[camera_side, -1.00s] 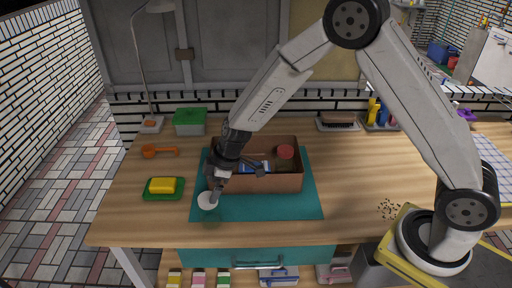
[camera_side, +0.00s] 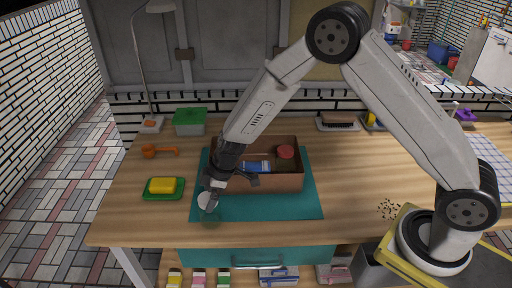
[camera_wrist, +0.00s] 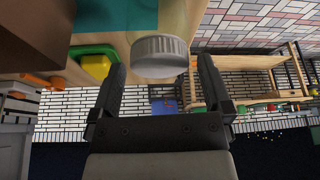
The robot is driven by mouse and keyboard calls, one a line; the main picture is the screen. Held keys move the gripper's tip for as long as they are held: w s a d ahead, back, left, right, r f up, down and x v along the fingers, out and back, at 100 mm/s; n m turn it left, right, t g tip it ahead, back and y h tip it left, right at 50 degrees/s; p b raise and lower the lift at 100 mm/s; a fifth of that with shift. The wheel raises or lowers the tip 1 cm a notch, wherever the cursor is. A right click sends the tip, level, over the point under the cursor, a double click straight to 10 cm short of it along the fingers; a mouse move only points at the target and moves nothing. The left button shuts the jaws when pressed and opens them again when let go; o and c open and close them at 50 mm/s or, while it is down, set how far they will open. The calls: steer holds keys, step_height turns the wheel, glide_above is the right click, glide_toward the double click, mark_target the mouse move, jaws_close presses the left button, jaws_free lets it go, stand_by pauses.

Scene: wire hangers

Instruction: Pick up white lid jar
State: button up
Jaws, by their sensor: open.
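The white lid jar (camera_side: 205,199) stands on the front left of the teal mat (camera_side: 270,207). Its round ribbed white lid (camera_wrist: 160,54) faces the wrist camera; the body is mostly hidden in that view, and a faint greenish body shows below the lid in the side view. My gripper (camera_side: 210,196) is right at the lid, pointing down. In the wrist view, my gripper (camera_wrist: 162,66) is open, with one finger on each side of the lid and gaps showing. I cannot tell how deep the fingertips reach beside the jar.
A brown box (camera_side: 280,183) stands just behind and right of the jar, holding a red-lidded jar (camera_side: 286,151) and a blue-and-white item (camera_side: 256,167). A yellow sponge (camera_side: 162,185) on a green tray lies left. An orange scoop (camera_side: 160,150) and green-lidded container (camera_side: 189,122) are farther back.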

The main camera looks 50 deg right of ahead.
steer(key=shift+x, duration=2.15)
steer(key=c, duration=1)
steer(key=shift+c, duration=0.2)
steer(key=shift+r, duration=0.2)
